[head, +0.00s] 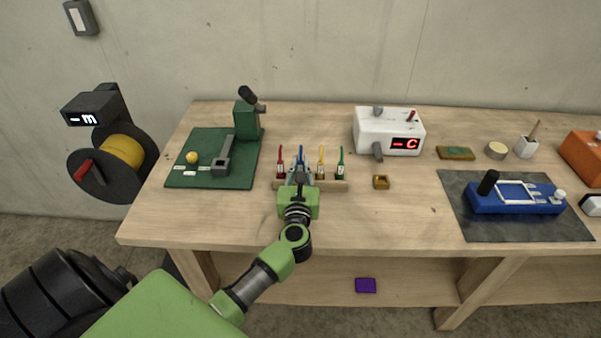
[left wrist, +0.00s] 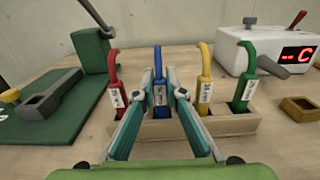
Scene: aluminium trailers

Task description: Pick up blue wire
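A small wooden rack (head: 335,186) holds red, blue, yellow and green wires upright in a row; it also shows in the left wrist view (left wrist: 230,124). The blue wire (head: 301,155) is second from the left. In the left wrist view the blue wire (left wrist: 159,92) stands in the rack with a white label facing me. My left gripper (head: 300,176) reaches in from the front. Its teal fingers (left wrist: 160,88) close in on both sides of the blue wire at label height and appear to touch it. The wire's lower end is partly hidden. My right gripper is out of view.
Red wire (head: 281,162), yellow wire (head: 321,162) and green wire (head: 341,163) stand close beside. A green mat with a lever tool (head: 224,156) lies left, a white device (head: 388,131) stands behind right, and a small brass block (head: 381,182) sits right.

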